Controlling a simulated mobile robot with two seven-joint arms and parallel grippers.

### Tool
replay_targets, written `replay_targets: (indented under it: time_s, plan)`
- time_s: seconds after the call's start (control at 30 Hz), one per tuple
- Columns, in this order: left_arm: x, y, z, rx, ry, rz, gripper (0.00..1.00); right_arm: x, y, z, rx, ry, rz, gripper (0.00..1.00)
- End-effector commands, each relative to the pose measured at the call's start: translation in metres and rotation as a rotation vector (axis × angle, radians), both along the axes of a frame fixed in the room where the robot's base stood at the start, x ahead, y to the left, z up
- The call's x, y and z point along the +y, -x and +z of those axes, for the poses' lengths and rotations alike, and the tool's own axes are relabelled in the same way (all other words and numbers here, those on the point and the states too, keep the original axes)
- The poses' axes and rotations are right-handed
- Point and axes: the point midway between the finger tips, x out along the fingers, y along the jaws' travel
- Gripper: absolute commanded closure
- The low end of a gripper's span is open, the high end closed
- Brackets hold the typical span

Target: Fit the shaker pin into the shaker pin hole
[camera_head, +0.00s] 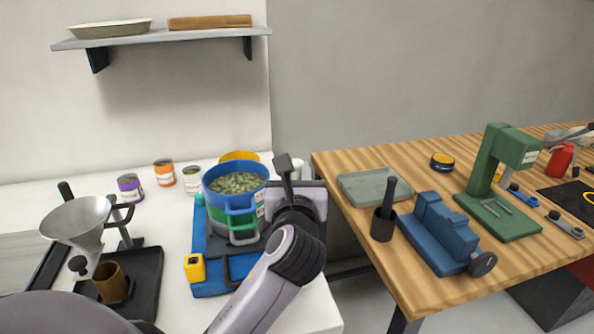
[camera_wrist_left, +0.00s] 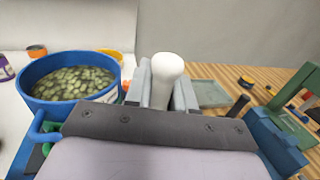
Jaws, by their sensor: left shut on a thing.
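My left gripper (camera_head: 296,178) is shut on a white rod with a rounded top, probably the shaker pin (camera_wrist_left: 165,80). In the left wrist view the rod stands between the two grey fingers. The head view shows a bit of white between the fingers. My gripper is just right of a blue bucket (camera_head: 236,175) full of green-grey pieces, above the right side of a blue base (camera_head: 212,245). The bucket sits over a green ring (camera_head: 243,225) on this base. I cannot make out the pin hole. My right gripper is not in view.
A metal funnel (camera_head: 78,222) stands on the left over a black tray with a brown cup (camera_head: 112,282). Small jars line the back. Across a gap, the wooden table (camera_head: 330,175) holds a grey tray (camera_head: 375,186), a mortar (camera_head: 384,222), a blue vise (camera_head: 440,232) and a green press (camera_head: 490,180).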

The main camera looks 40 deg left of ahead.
Motion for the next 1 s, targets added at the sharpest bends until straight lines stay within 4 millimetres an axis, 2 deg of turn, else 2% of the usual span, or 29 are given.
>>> replay_targets:
  time_s: [0.2, 0.7, 1.0]
  plan:
    - [0.000, 0.000, 0.000, 0.000, -0.002, 0.000, 1.00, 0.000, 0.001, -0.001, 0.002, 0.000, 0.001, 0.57]
    - [0.000, 0.000, -0.045, 0.001, 0.000, 0.000, 1.00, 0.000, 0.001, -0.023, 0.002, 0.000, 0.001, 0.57]
    - [0.000, 0.000, -0.057, 0.001, -0.001, 0.000, 1.00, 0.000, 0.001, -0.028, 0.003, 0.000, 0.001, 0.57]
